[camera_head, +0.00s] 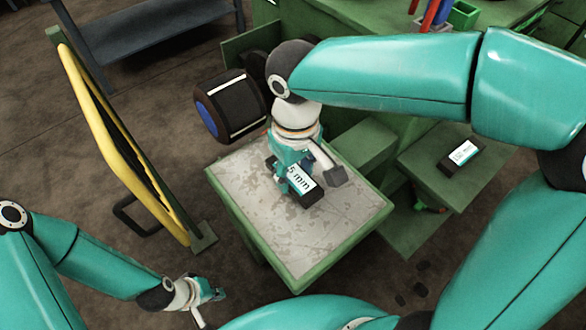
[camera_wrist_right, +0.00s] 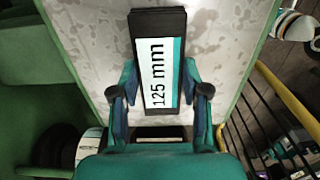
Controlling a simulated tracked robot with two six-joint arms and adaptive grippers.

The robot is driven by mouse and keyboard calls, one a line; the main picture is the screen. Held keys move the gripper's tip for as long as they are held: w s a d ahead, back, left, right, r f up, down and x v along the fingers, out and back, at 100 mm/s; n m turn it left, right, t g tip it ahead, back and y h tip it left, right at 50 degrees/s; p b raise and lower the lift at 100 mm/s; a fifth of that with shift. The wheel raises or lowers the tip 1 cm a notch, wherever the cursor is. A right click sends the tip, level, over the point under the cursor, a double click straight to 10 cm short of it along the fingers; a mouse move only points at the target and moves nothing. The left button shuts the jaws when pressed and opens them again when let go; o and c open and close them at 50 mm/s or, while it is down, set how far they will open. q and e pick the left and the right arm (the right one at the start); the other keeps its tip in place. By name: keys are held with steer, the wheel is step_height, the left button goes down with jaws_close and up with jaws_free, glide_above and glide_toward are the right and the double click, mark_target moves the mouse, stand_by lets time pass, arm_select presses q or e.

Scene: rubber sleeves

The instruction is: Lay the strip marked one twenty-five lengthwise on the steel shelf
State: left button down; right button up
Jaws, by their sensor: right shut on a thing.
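A black strip (camera_head: 306,186) with a white and teal label is in my right gripper (camera_head: 290,172), above the worn grey metal top of a green-edged stand, the steel shelf (camera_head: 302,248). In the right wrist view the strip's label (camera_wrist_right: 160,72) reads 125 mm. The right gripper's fingers (camera_wrist_right: 160,98) are on both sides of the strip, and its long side points away from the wrist. The grey top (camera_wrist_right: 222,40) fills the background there. I cannot tell whether the strip touches it. My left gripper (camera_head: 207,291) is low at the left, away from the shelf, its fingers too small to judge.
Another black labelled strip (camera_head: 461,154) lies on a green side shelf (camera_head: 430,172) at the right. A yellow-edged panel (camera_head: 120,150) stands left of the stand. A black and blue roller (camera_head: 230,105) is behind it. The front of the grey top is bare.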

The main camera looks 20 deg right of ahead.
steer(key=shift+s+f+b, duration=0.1)
steer(key=shift+f+b, duration=0.35)
steer(key=shift+f, duration=0.2)
stand_by(0.4)
steer(key=o, duration=1.2)
steer(key=shift+r, duration=0.1)
